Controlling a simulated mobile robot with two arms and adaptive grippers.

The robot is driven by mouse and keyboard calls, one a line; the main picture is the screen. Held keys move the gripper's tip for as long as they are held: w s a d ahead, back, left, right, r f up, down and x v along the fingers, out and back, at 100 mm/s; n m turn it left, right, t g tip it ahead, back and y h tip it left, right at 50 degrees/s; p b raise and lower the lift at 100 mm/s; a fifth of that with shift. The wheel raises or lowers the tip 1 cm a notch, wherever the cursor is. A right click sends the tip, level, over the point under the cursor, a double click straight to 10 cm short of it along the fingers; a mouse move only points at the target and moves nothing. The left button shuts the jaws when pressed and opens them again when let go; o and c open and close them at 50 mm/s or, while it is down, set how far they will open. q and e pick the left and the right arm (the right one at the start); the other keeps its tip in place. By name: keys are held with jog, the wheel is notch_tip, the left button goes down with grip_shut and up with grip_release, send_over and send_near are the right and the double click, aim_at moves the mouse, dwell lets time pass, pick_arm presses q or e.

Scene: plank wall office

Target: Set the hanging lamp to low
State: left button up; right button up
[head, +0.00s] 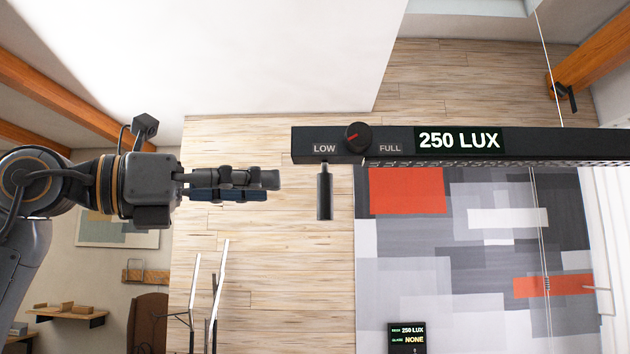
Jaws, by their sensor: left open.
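The hanging lamp (550,143) is a long black bar that runs in from the right edge. Its lit display (458,140) reads 250 LUX. A round dark knob (358,137) with a red mark sits between the labels LOW (324,148) and FULL (390,148). The red mark points up and to the right. A black handle (324,192) hangs down below the LOW label. My left gripper (272,184) points right, a little left of the handle and apart from it. It is seen edge-on and holds nothing I can see. My right gripper is not in view.
A thin wire (548,68) runs up from the lamp. A small black panel (407,338) at the bottom reads 250 LUX and NONE. A white rack (208,300) and a wooden shelf (68,314) are at lower left. The space between gripper and handle is clear.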

aim_at(318, 178)
pick_arm(q)
jog(key=shift+t+y, duration=0.7)
jog(key=shift+y, duration=0.2)
jog(key=p+x, duration=0.2)
jog(key=x, duration=0.1)
jog(key=r+p+x, duration=0.1)
jog(key=p+x, duration=0.1)
jog(key=x, duration=0.2)
jog(key=r+p+x, duration=0.1)
jog(key=p+x, duration=0.1)
jog(key=x, duration=0.1)
jog(key=shift+w+d+r, duration=0.1)
jog(key=shift+w+r, duration=0.1)
jog(key=shift+w+d+f, duration=0.15)
jog(key=shift+w+d, duration=0.15)
jog(key=shift+d, duration=0.05)
grip_shut()
